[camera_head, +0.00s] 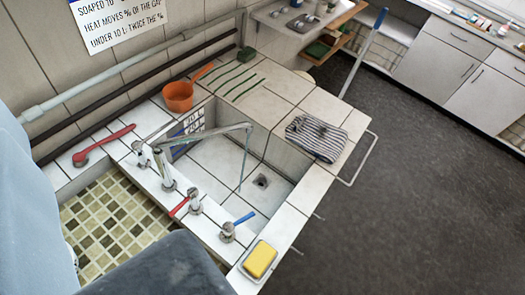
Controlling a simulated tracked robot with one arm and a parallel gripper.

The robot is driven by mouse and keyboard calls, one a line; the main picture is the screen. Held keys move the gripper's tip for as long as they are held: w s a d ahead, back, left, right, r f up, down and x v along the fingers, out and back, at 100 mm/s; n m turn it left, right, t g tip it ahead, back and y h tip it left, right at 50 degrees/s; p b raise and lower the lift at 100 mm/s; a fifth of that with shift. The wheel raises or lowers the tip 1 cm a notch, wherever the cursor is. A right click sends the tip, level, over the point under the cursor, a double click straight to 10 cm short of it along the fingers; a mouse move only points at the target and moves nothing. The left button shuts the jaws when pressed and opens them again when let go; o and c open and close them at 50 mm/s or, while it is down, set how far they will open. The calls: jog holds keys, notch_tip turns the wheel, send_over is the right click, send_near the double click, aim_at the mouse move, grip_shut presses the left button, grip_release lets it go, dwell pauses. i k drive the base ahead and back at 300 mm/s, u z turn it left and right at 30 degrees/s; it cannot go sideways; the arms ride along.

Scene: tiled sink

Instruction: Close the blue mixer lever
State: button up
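The blue mixer lever (244,218) sits on a chrome valve (228,233) at the front right of the tiled sink ledge. It points up and to the right, toward the basin. A red lever (180,206) on a second chrome valve (195,206) is to its left and points down-left, away from the basin. A chrome spout (205,133) reaches over the sink basin (261,181). A thin line drops from its tip into the basin and looks like running water. No gripper fingers show, so I cannot see the gripper's place or state.
A yellow sponge (260,259) lies in a dish right of the blue lever. A dark grey shape blocks the bottom left. Dark floor (420,200) is open at right.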

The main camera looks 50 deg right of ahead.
aim_at(228, 228)
jog(key=k, duration=0.6)
jog(key=z, duration=1)
jog(key=k, duration=0.85)
jog(key=u, duration=0.3)
jog(key=i, duration=1)
jog(key=z, duration=0.05)
